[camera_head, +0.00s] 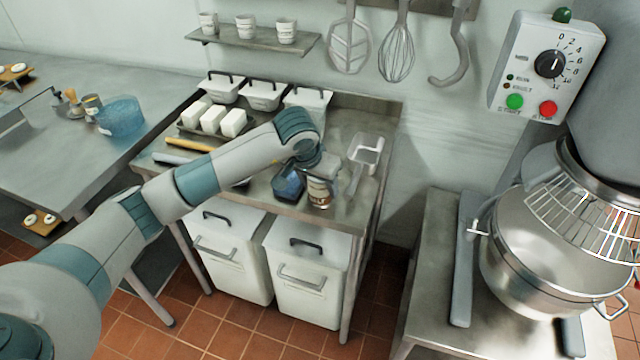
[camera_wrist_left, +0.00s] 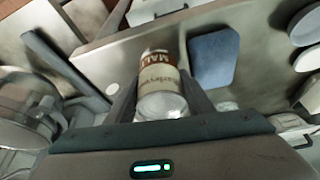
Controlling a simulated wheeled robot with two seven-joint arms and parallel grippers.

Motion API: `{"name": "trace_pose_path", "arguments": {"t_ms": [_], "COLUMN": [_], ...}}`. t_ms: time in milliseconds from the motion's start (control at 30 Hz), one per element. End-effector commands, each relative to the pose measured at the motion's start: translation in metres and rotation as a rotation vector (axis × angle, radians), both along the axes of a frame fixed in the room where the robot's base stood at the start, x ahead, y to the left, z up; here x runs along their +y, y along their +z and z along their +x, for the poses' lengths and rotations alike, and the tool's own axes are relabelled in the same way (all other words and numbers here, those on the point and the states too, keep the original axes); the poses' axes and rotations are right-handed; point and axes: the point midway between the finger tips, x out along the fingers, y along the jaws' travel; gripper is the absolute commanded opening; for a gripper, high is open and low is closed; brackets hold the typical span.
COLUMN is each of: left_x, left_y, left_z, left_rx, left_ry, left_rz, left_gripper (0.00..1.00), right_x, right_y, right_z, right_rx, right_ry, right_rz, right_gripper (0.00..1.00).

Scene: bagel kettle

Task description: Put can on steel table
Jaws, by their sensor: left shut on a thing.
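The can (camera_head: 319,193) is brown with a cream label, at the front right corner of the steel table (camera_head: 345,208) in the head view. My left gripper (camera_head: 312,172) is shut on it, its arm coming over the table from the left. In the left wrist view the can (camera_wrist_left: 161,85) sits upright between the two fingers of the left gripper (camera_wrist_left: 160,95). I cannot tell whether its base touches the table top. My right gripper is not in view.
White butter blocks (camera_head: 213,118) and lidded pans (camera_head: 263,96) fill the back left. A mixer bowl (camera_head: 535,250) stands at the right.

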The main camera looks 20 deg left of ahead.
Motion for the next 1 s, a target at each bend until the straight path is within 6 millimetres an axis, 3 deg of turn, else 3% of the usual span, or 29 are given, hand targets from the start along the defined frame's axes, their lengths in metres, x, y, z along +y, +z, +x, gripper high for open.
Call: {"name": "trace_pose_path", "arguments": {"t_ms": [267,300,667,867,1000], "left_x": [0.0,0.0,0.0,0.0,0.002], "left_y": [-0.001,-0.001,-0.001,0.003,0.018], "left_z": [0.0,0.0,0.0,0.0,-0.005], "left_rx": [-0.002,0.0,0.0,0.0,-0.005], "left_ry": [0.0,0.0,0.0,0.0,-0.001], "left_rz": [0.0,0.0,0.0,0.0,0.001], "left_gripper": [0.19,0.55,0.55,0.55,0.55], "right_x": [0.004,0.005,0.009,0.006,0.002], "right_y": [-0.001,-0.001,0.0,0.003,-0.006], "right_z": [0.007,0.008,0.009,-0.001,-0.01], "right_rx": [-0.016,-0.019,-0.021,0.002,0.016], "right_ry": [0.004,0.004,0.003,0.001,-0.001], "right_rz": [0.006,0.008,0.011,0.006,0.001], "right_gripper": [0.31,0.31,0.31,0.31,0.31]}}
